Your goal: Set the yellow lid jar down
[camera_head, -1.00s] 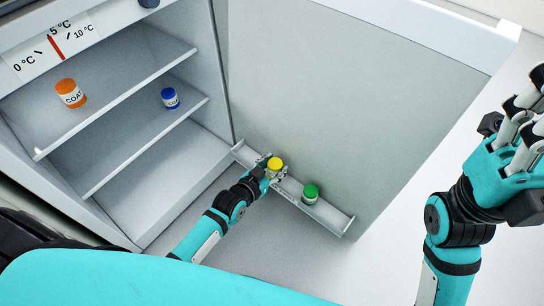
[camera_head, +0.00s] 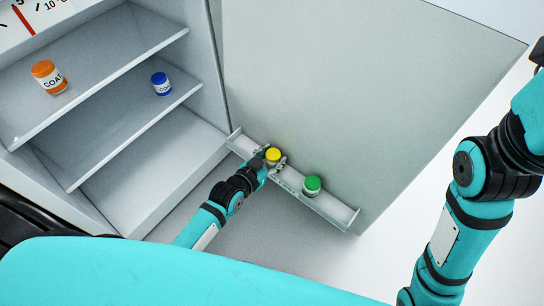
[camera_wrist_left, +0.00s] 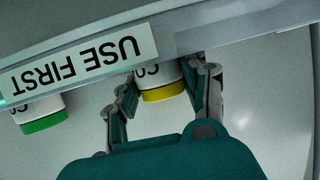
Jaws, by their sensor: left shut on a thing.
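The yellow lid jar (camera_head: 273,155) is upright at the door shelf (camera_head: 334,212), towards its left part. My left gripper (camera_head: 272,163) is around the jar and shut on it, with one finger on each side. In the left wrist view the yellow lid (camera_wrist_left: 164,92) shows between the fingers, below the shelf's "USE FIRST" label (camera_wrist_left: 75,65). The jar's base is hidden, so I cannot tell whether it touches the shelf floor. My right gripper is out of view; only my right arm shows at the right.
A green lid jar (camera_head: 312,185) stands on the same door shelf, right of the yellow one. In the cabinet, an orange jar (camera_head: 49,77) and a blue jar (camera_head: 161,84) stand on separate shelves. The cabinet door (camera_head: 350,100) is open; the shelf's right end is free.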

